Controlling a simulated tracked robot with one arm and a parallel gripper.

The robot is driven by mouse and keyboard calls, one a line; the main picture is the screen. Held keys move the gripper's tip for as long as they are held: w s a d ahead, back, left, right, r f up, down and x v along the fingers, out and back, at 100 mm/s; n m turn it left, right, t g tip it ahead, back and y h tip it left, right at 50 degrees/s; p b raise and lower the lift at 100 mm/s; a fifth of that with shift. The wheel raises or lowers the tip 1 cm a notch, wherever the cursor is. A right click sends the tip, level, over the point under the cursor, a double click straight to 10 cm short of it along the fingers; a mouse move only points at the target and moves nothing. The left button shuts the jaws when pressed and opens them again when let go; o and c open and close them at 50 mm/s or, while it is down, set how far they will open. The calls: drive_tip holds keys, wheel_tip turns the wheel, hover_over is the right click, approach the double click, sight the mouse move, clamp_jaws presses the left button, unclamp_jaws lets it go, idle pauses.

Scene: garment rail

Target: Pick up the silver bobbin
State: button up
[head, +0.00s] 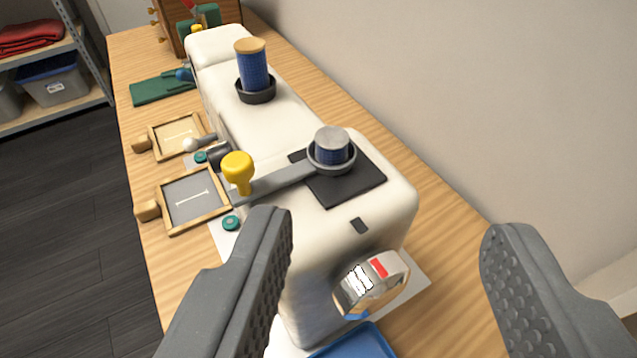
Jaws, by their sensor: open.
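The silver bobbin (332,143) has a silver cap and blue thread. It stands upright in a grey round cup (333,166) on a dark square plate on top of the white sewing machine (262,122). My gripper (385,235) is open and empty, its two dark fingers wide apart in the foreground. The bobbin is beyond the fingers, nearer the left one, and nothing touches it.
A lever with a yellow knob (238,168) reaches left from the cup. A taller blue spool (253,66) stands behind on the machine. A wall bounds the right.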

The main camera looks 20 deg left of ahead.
wheel_tip(320, 180, down, 4)
drive_tip(key=a+y+p, duration=0.1)
drive_tip(key=a, duration=0.1)
approach(332, 149)
drive_tip(key=x, duration=0.3)
drive_tip(key=shift+a+r, duration=0.1)
drive_tip(key=shift+r, duration=0.1)
drive_tip(key=shift+w+p, duration=0.3)
drive_tip(key=shift+w, duration=0.15)
drive_tip(key=shift+w+a+f, duration=0.2)
drive_tip(key=shift+w+f, duration=0.3)
drive_tip(key=shift+w, duration=0.2)
drive_tip(key=shift+x, duration=1.95)
drive_tip(key=shift+s, duration=0.1)
clamp_jaws()
